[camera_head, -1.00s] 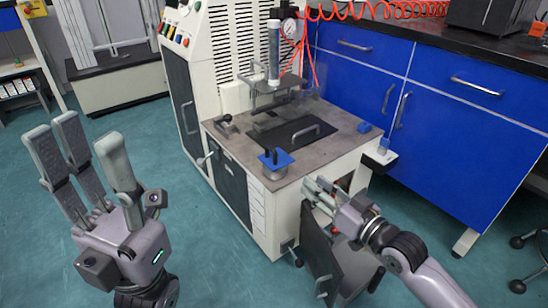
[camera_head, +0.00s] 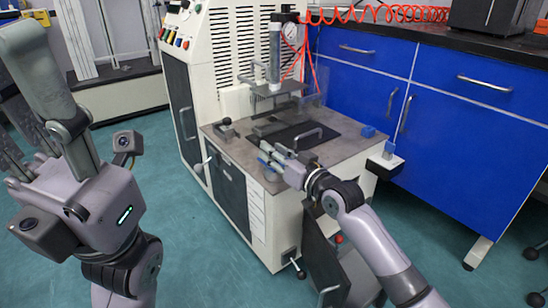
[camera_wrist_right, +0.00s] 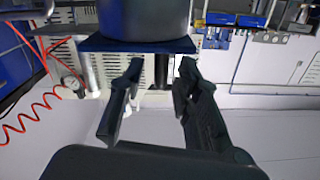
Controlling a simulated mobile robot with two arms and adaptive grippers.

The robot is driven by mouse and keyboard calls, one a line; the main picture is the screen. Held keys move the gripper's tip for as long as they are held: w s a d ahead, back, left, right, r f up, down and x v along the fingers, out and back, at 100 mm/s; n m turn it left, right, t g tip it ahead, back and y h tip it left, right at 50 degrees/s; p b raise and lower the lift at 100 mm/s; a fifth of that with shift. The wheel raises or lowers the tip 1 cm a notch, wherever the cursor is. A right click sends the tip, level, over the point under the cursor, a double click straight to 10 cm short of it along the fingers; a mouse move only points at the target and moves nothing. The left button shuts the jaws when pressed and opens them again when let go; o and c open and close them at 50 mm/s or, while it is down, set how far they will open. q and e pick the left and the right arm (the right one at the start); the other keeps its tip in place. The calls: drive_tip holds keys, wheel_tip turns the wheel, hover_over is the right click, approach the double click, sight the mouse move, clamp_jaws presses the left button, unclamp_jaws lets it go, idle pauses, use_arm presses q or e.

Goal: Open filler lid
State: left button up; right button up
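The blue filler lid (camera_wrist_right: 118,44) shows upside down at the top of the right wrist view, with the dark round body beyond it. Its dark knob stem (camera_wrist_right: 162,72) is between the fingers of my right gripper (camera_wrist_right: 160,66), with gaps on both sides. The right gripper is open. In the head view it also shows (camera_head: 273,156) over the front corner of the machine top, where it hides most of the lid. My left gripper (camera_head: 22,85) is open and empty at the left edge of the head view, partly cut off.
The rheometer top (camera_head: 236,150) carries a dark plate with a handle (camera_head: 305,134) and a press column behind it. Blue cabinets (camera_head: 455,110) stand on the right. A front door (camera_head: 325,250) of the machine hangs open below my right arm. Green floor is free at the front left.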

drive_tip(key=shift+w+a, duration=0.2)
drive_tip(key=shift+w, duration=0.05)
drive_tip(key=shift+c, duration=0.4)
clamp_jaws()
idle(0.4)
